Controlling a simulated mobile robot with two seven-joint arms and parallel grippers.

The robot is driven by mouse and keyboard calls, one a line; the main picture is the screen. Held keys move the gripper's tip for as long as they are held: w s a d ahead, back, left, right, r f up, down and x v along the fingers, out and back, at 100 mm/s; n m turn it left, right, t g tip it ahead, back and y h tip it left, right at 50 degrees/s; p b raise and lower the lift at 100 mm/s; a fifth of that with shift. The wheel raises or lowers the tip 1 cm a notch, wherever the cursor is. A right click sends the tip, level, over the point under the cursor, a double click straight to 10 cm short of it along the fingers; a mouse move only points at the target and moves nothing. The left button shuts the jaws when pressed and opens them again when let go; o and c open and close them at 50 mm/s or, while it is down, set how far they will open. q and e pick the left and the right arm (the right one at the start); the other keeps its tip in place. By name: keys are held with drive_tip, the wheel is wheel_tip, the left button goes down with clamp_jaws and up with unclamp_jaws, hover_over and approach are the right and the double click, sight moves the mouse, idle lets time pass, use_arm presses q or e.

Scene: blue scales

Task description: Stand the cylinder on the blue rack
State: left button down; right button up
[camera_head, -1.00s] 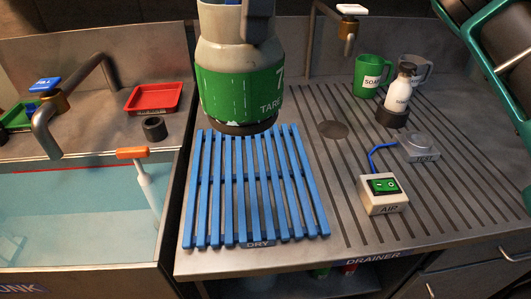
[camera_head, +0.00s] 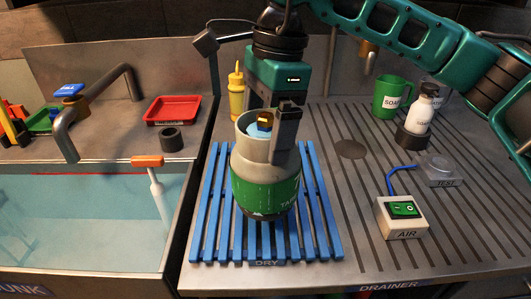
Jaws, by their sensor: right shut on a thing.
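The cylinder (camera_head: 252,184) is a grey gas bottle with a green label band and a collar at its top. It is upright over the middle of the blue rack (camera_head: 210,225), which is slatted and marked DRY. I cannot tell whether its base touches the slats. My right gripper (camera_head: 272,128) comes from behind and above and is shut on the cylinder at its collar. Part of the collar is hidden by the gripper's fingers. My left gripper is not in view.
A water-filled sink (camera_head: 80,215) with an orange-handled tool (camera_head: 156,190) lies left. On the drainer, right of the rack, are an AIR switch box (camera_head: 401,218), a TEST pad (camera_head: 440,170), a green mug (camera_head: 388,98) and a white soap bottle (camera_head: 424,108). A yellow bottle (camera_head: 236,95) stands behind.

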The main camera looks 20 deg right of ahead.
drive_tip(key=shift+f, duration=2.4)
drive_tip(key=shift+f+b, duration=0.15)
drive_tip(key=shift+b, duration=0.25)
drive_tip(key=o, duration=1.7)
drive_tip(key=r, duration=0.4)
drive_tip(key=d+r+p, duration=0.1)
drive_tip(key=r, duration=0.7)
drive_tip(key=shift+d+r, duration=0.15)
drive_tip(key=shift+d, duration=0.2)
